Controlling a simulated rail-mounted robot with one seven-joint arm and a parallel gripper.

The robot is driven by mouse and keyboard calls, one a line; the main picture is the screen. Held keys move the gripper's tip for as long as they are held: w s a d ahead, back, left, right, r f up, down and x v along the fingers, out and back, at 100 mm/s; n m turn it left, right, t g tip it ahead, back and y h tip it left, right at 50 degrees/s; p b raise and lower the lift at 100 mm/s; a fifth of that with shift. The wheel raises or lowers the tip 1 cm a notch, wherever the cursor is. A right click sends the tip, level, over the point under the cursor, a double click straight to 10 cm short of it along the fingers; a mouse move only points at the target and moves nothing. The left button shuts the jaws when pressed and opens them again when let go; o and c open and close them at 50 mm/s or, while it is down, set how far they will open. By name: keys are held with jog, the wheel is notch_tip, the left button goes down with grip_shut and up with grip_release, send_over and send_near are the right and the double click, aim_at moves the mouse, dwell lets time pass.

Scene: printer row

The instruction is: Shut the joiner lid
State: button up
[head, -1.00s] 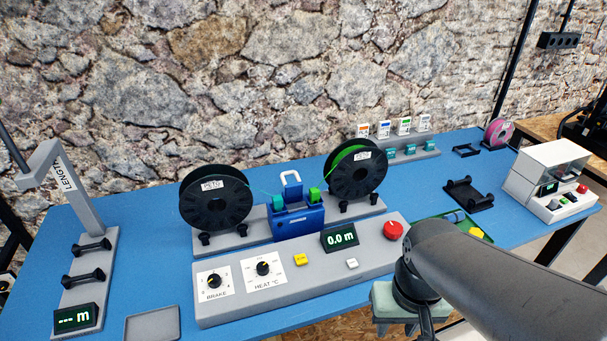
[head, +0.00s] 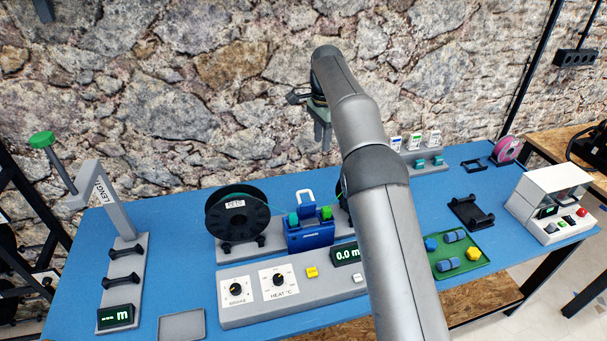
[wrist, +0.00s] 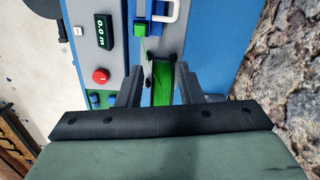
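The joiner (head: 310,236) is a blue box between the two spools in the head view. Its lid (head: 304,199) stands raised, with a pale loop handle at the top. A teal block (head: 293,218) and a green block (head: 326,212) sit on its two sides. In the wrist view the pale handle (wrist: 165,12) and the green block (wrist: 140,29) show at the top edge. My gripper (head: 322,140) is in the air above and behind the right spool, pointing down. In the wrist view its two fingers (wrist: 157,85) are apart with nothing between them, over the green spool (wrist: 163,84) below.
The left black spool (head: 237,212) stands beside the joiner. The grey control panel (head: 295,290) with knobs and a 0.0 m display lies in front. My arm hides most of the right spool. The stone wall is close behind.

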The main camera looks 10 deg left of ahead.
jog(key=m+p, duration=0.2)
send_over(303, 191)
jog(key=f, duration=0.2)
notch_tip(303, 191, down, 17)
jog(key=b, duration=0.3)
jog(key=shift+w+f+b, duration=0.1)
jog(key=shift+f+b, duration=0.1)
jog(key=shift+b, duration=0.15)
grip_shut()
